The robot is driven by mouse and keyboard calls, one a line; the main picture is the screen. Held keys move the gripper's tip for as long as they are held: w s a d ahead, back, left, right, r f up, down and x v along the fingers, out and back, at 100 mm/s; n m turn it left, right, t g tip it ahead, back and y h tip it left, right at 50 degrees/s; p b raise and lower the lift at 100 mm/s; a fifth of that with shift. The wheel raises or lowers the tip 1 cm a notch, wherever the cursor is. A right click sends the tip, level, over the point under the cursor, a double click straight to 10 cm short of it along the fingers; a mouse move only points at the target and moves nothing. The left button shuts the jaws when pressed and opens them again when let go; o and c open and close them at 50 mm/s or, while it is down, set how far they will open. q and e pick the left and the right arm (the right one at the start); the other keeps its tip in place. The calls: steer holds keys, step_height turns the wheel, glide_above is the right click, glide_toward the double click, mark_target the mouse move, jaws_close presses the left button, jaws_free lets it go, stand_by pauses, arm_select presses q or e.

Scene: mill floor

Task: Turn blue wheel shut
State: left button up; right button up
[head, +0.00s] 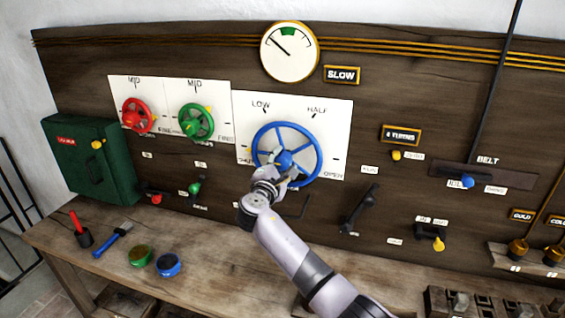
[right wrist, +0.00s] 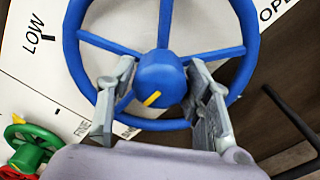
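The blue wheel (head: 287,126) is mounted on a white plate (head: 335,110) marked LOW, HALF and OPEN, with a partly covered label at lower left. My right gripper (head: 278,176) is at its hub, from below. In the right wrist view, the blue wheel's hub (right wrist: 160,72) sits between the two fingers of the right gripper (right wrist: 161,95). The fingers are apart, one on each side, with a small gap at the left one; contact at the right one is unclear. A yellow mark (right wrist: 152,99) slants across the hub. My left gripper is not in view.
A red wheel (head: 137,115) and a green wheel (head: 196,122) are to the left. A gauge (head: 289,52) above has its needle left of the green zone. Black levers (head: 360,209) are at lower right. Tools and round lids lie on the bench (head: 200,262) below.

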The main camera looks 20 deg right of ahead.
steer(key=shift+o, duration=1.1)
steer(key=shift+s, duration=0.15)
steer(key=v, duration=1.1)
steer(key=shift+s+a, duration=0.3)
